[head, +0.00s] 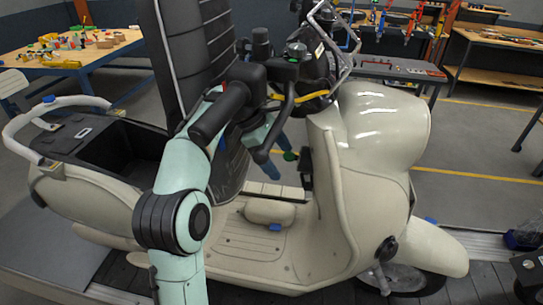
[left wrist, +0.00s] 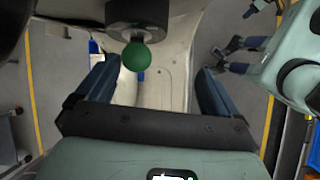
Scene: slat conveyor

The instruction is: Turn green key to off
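The green key (left wrist: 136,56) is a round green knob under a dark cylindrical lock housing (left wrist: 138,18) in the left wrist view. In the head view only a small bit of the green key (head: 290,156) shows below the handlebar. My left gripper (left wrist: 152,88) is open, one dark blue finger on each side. The key is between the fingers' lines, nearer the left finger, and no contact shows. In the head view the handlebar hides much of this gripper. A second teal arm end with dark fingers, likely my right gripper (left wrist: 232,56), shows at right in the left wrist view; its opening is unclear.
The cream scooter (head: 375,205) stands on the dark slat conveyor (head: 490,285). Its handlebar grip (head: 220,113) and brake lever (head: 268,140) are close around my left arm. A workbench (head: 75,55) with small parts is at the back left.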

